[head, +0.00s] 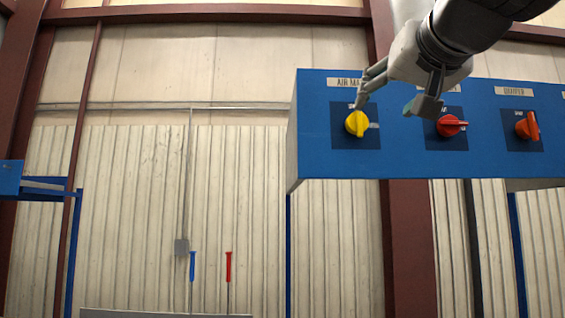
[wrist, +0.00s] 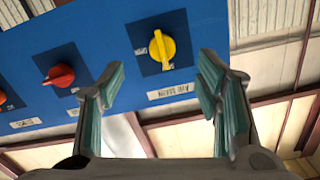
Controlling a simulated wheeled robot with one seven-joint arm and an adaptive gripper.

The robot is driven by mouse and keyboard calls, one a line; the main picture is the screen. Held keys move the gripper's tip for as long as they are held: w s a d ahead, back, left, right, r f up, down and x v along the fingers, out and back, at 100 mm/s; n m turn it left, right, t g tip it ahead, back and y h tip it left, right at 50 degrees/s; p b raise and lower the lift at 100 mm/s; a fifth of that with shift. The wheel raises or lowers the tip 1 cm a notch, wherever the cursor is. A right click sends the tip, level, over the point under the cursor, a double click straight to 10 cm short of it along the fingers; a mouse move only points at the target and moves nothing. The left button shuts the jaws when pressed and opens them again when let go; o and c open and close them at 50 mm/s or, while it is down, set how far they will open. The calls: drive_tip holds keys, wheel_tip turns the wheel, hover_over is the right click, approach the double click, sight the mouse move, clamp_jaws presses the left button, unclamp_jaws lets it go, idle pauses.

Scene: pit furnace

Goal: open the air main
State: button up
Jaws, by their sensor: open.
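The yellow knob (head: 357,123) sits on a dark plate under the label that begins "AIR MA", at the left of the blue panel (head: 320,165). Its grip bar stands near upright in the head view. In the wrist view the yellow knob (wrist: 156,49) lies beyond and between the fingertips, near the label reading "AIR MAIN" (wrist: 171,92), which appears upside down. My gripper (head: 393,102) is open and empty in front of the panel, just right of the yellow knob and apart from it in the wrist view (wrist: 160,85).
A red knob (head: 452,126) with its bar level is right of the yellow one, partly near my finger. An orange-red knob (head: 529,126) is farther right. Blue (head: 192,265) and red (head: 228,265) upright handles stand low at left. Space left of the panel is free.

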sight(360, 118)
drive_tip(key=w, duration=0.4)
drive_tip(key=w+r+p, duration=0.1)
drive_tip(key=w, duration=0.4)
drive_tip(key=w+r+p, duration=0.1)
drive_tip(key=w, duration=0.4)
drive_tip(key=shift+w+d, duration=0.1)
drive_tip(key=c, duration=1.2)
